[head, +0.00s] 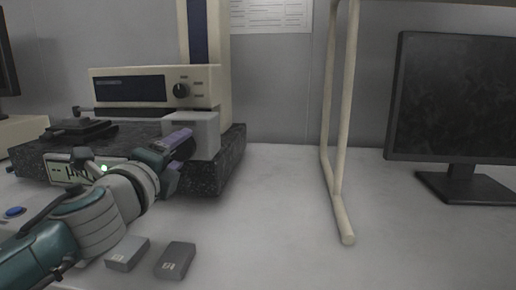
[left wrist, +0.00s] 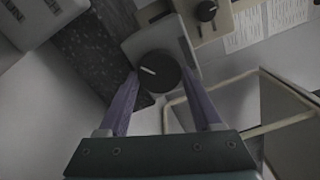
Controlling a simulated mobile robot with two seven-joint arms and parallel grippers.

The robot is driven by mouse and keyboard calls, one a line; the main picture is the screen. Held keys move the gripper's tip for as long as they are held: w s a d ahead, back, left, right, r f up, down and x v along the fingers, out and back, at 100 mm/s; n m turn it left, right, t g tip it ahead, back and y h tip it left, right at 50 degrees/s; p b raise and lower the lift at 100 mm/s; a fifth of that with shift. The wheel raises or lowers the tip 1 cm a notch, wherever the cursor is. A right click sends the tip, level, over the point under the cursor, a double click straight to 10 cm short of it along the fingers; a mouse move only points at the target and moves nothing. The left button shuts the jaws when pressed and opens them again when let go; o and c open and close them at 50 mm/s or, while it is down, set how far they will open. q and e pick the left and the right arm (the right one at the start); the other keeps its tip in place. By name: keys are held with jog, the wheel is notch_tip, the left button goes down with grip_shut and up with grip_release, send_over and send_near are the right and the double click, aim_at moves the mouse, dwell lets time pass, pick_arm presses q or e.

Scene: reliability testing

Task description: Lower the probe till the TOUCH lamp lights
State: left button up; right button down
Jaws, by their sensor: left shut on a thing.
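My left gripper (head: 184,148) is at the right side of the dark speckled base, by a pale grey box (head: 206,134). In the left wrist view its purple fingers are around a round black knob (left wrist: 158,72) with a white pointer line, on the box's face. The knob is hidden in the head view. A dark horizontal arm (head: 130,112), seemingly the probe, sticks out left under the beige head unit (head: 203,88). Its tip is above a dark block (head: 82,129); the gap is too small to judge. A small panel (head: 62,172), partly behind my arm, shows a lit green lamp (head: 104,168); its label is unreadable.
The speckled base (head: 225,165) stands on a pale bench. Two small grey blocks (head: 127,254) (head: 176,260) lie in front. A blue button (head: 15,211) is at left. A cream frame (head: 338,190) and a monitor (head: 450,100) stand at right, with clear bench between.

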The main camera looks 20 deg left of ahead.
dwell(0.4)
pick_arm(q)
jog(key=o, duration=1.4)
jog(key=shift+c, duration=0.2)
jog(key=v, duration=1)
jog(key=shift+p, duration=0.45)
jog(key=shift+a, duration=0.1)
